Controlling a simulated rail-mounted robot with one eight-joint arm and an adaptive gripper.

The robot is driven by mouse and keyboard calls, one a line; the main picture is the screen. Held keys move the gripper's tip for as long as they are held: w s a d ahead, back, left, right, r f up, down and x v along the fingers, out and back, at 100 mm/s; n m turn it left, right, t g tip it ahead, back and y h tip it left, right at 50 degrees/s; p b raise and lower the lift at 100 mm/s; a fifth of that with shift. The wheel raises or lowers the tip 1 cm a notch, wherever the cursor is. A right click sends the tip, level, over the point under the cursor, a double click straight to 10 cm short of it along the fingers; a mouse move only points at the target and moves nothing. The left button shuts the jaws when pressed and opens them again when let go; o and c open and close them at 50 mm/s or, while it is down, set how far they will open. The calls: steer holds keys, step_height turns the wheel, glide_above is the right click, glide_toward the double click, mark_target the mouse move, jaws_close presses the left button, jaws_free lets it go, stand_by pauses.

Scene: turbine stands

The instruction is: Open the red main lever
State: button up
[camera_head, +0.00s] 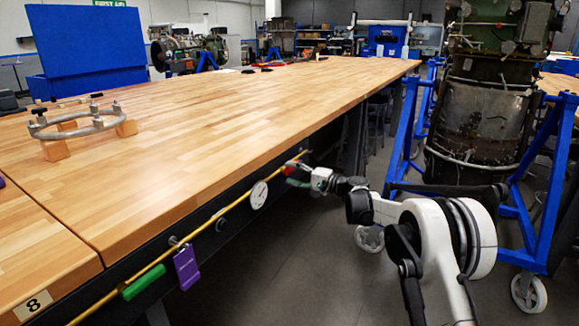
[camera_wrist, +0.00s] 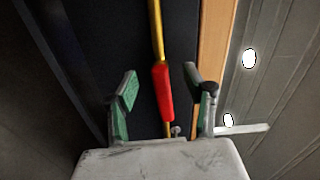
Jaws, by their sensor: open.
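The red main lever (camera_wrist: 163,93) lies along the yellow pipe (camera_wrist: 156,35) on the dark side of the bench. In the wrist view it sits between the two fingers of my gripper (camera_wrist: 163,92), which are open and apart from it, one on each side. In the head view my gripper (camera_head: 303,174) is at the bench's side, close to the lever, and only a small red part of the lever (camera_head: 290,170) shows there. The lever's lower end is near the gripper body in the wrist view, beside a small metal fitting (camera_wrist: 176,130).
A round gauge (camera_head: 258,195), a purple tag (camera_head: 187,267) and a green lever (camera_head: 143,283) are on the same pipe. The wooden bench top (camera_head: 220,130) overhangs above. A metal ring (camera_head: 75,125) stands on blocks. A blue stand (camera_head: 545,200) with an engine is at right.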

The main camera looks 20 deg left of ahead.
mark_target(289, 172)
steer(key=shift+s+d, duration=0.15)
steer(key=shift+d, duration=0.85)
steer(key=shift+s+d, duration=0.15)
steer(key=shift+d, duration=0.8)
